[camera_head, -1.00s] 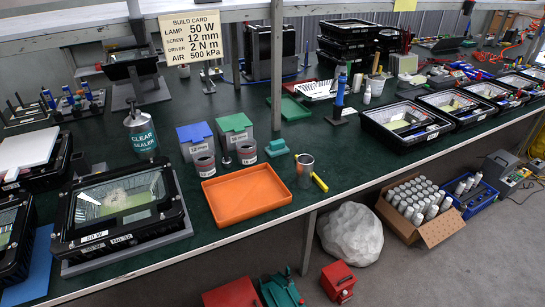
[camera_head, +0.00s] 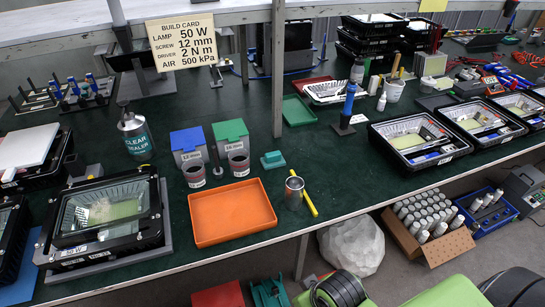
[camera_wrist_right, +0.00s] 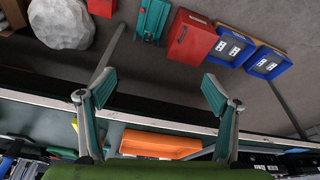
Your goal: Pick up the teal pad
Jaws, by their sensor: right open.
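The teal pad (camera_head: 273,159) is a small block with a raised middle. It lies on the dark green bench top (camera_head: 330,165), behind the orange tray and right of the grey cups in the head view. I cannot make it out in the right wrist view. My right gripper (camera_wrist_right: 158,90) is open and empty, its two teal-lined fingers spread wide near the bench's front edge in the right wrist view. The pad is not between its fingers. My left gripper is in neither current view.
The orange tray (camera_head: 232,213), a metal cup (camera_head: 294,192) and a yellow marker (camera_head: 310,203) lie in front of the pad. Two labelled cups (camera_head: 238,160) (camera_head: 194,174) stand left of it. An upright post (camera_head: 278,70) rises behind it. Bench to its right is clear.

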